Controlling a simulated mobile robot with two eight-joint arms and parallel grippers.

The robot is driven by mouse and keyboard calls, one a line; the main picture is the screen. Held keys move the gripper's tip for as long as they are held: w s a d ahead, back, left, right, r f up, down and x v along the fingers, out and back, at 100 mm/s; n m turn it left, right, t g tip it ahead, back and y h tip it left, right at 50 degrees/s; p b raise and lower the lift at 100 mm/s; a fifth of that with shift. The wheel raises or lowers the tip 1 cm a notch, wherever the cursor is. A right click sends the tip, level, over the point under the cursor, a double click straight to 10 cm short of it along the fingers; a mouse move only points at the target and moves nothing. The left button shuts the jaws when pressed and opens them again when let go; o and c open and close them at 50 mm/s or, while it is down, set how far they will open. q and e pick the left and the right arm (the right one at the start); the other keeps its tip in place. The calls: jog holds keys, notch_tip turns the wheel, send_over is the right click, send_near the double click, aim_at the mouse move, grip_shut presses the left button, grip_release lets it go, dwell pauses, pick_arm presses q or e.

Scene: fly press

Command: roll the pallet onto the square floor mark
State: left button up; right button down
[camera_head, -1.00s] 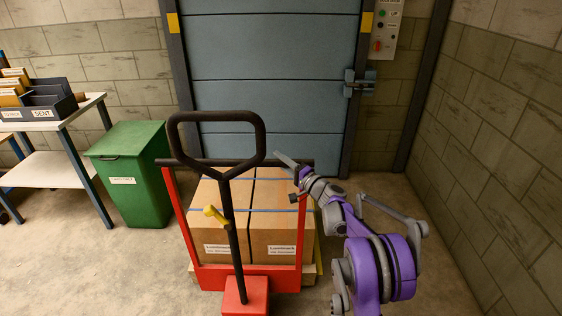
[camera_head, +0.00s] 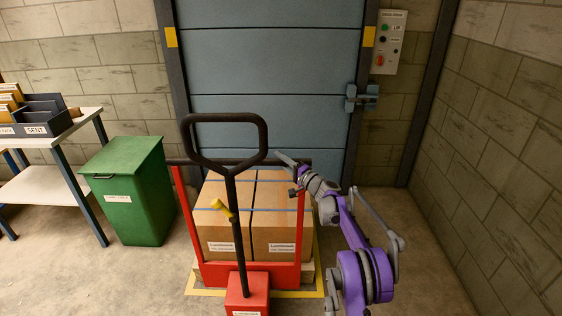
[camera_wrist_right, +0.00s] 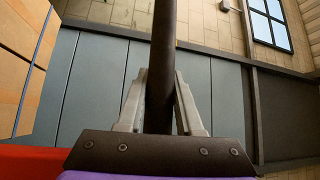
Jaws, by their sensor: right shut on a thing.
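The red pallet truck (camera_head: 206,274) has a black loop handle (camera_head: 262,138) and a dark crossbar (camera_head: 180,161). It carries a wooden pallet (camera_head: 308,272) with brown cartons (camera_head: 284,220). The square floor mark (camera_head: 318,291) is a yellow outline; its front and right edges show around the pallet, and the rest is mostly hidden beneath and behind the load. My right gripper (camera_head: 290,164) is shut on the crossbar at its right part; in the right wrist view the fingers (camera_wrist_right: 160,108) sit either side of the dark bar (camera_wrist_right: 164,60). My left gripper is out of view.
A green bin (camera_head: 130,195) stands close to the truck's left. A table (camera_head: 85,125) with file trays is farther left. A closed blue-grey shutter (camera_head: 270,75) lies behind the load, with a control box (camera_head: 387,42) at its right. Floor is clear at the right.

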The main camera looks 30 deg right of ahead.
jog(key=shift+f, duration=0.15)
jog(key=c, duration=0.6)
grip_release()
jog(key=shift+s+d, duration=0.2)
jog(key=v, duration=1)
jog(key=shift+s+a+b, duration=0.1)
jog(key=shift+s+b, duration=0.1)
jog(key=shift+b, duration=0.1)
